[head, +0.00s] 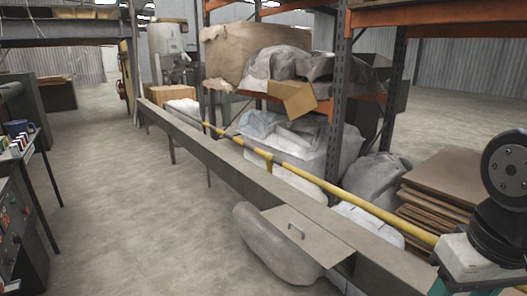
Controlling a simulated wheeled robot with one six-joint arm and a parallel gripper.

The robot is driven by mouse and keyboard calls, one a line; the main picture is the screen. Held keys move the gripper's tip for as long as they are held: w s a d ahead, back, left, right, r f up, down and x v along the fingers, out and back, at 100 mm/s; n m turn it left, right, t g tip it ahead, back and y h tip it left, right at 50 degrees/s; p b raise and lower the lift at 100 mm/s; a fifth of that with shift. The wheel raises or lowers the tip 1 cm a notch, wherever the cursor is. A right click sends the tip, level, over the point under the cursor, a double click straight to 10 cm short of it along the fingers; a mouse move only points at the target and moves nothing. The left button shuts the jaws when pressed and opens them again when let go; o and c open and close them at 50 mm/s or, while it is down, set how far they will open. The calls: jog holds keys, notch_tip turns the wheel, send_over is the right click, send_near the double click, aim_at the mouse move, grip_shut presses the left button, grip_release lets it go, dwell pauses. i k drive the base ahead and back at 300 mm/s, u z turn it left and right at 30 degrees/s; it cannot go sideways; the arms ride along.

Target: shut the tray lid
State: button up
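A long grey-brown metal tray (225,161) runs diagonally from the far left to the lower right, raised on thin legs. A flat lid (312,243) of the same colour sticks out from its near side at the lower middle, standing open. A small bar handle (296,231) is on the lid's upper face. A dark gap shows under the lid's right end. I cannot tell where its hinge is. Part of my arm is at the right edge, right of the lid and apart from it. My gripper is not in view.
A yellow rail (330,186) runs along the tray's far side. Grey sacks (262,243) lie below the lid. An orange-beamed rack and stacked brown boards (441,190) stand behind. A table (18,146) is at left. The floor (130,205) between is clear.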

aim_at(325, 249)
jog(key=u, duration=0.55)
jog(key=i, duration=1.2)
jog(key=z, duration=0.55)
